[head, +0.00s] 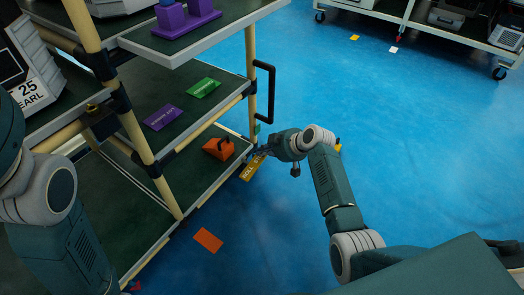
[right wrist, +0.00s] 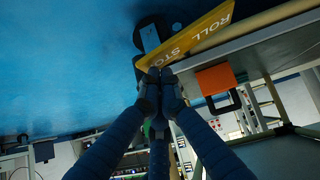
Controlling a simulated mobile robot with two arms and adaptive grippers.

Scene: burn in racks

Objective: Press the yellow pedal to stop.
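The yellow pedal (head: 252,168) sits low at the front edge of the rack, near the floor, with "ROLL" readable on it. In the right wrist view the yellow pedal (right wrist: 205,32) reads "ROLL STO…" and lies just beyond my fingertips. My right gripper (head: 262,151) reaches down beside the pedal's upper end. In the right wrist view its fingers (right wrist: 160,74) are together with nothing between them. The tips are at or very near the pedal's edge; I cannot tell whether they touch. My left arm shows at the left edge, but its gripper is out of view.
The rack's lower shelf (head: 122,196) holds an orange block with a black handle (head: 219,148). Purple (head: 162,117) and green (head: 203,88) cards lie on the shelf above. A black rack handle (head: 268,92) juts out above my gripper.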

